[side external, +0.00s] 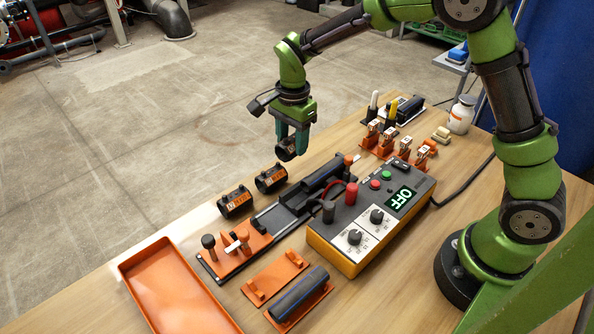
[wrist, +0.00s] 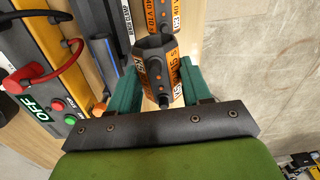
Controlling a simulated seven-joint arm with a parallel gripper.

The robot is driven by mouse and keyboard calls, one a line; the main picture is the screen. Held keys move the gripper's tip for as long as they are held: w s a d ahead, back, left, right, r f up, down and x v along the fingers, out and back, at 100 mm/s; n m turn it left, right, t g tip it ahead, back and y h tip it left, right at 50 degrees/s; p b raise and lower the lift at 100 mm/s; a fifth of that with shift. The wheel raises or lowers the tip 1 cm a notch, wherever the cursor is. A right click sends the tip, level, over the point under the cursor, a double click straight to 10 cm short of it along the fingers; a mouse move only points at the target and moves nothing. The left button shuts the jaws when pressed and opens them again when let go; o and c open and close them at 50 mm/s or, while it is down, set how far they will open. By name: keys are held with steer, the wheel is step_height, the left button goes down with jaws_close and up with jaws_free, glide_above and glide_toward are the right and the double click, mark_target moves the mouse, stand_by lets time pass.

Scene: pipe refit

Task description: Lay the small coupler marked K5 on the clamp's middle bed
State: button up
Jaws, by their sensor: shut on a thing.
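My gripper (side external: 290,147) is shut on a small black coupler (side external: 286,150) with an orange label and holds it in the air above the table. In the wrist view the coupler (wrist: 160,75) sits between the green fingers (wrist: 160,88); its label seems to read K5. The clamp (side external: 236,253) has an orange base with upright handles at its near end and a dark bed (side external: 277,217) along its middle. A black pipe (side external: 322,176) lies at its far end. The coupler is above and behind the clamp, apart from it.
Two larger black couplers, one nearer (side external: 235,202) and one farther (side external: 270,178), stand left of the clamp. A control box (side external: 372,216) showing OFF stands right of it. An orange tray (side external: 128,271) and a pipe on an orange rest (side external: 300,293) lie in front. Orange holders (side external: 384,143) stand behind.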

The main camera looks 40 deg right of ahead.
steer(key=shift+m, duration=0.5)
steer(key=shift+s+a+f, duration=0.25)
steer(key=shift+s+a, duration=1.55)
steer(key=shift+s, duration=0.1)
steer(key=shift+s+a+f, duration=0.2)
steer(key=shift+s+a, duration=1.6)
steer(key=shift+s, duration=0.1)
steer(key=shift+f, duration=0.4)
steer(key=shift+f, duration=0.4)
steer(key=shift+f, duration=0.15)
steer(key=shift+f, duration=0.75)
steer(key=shift+f, duration=0.35)
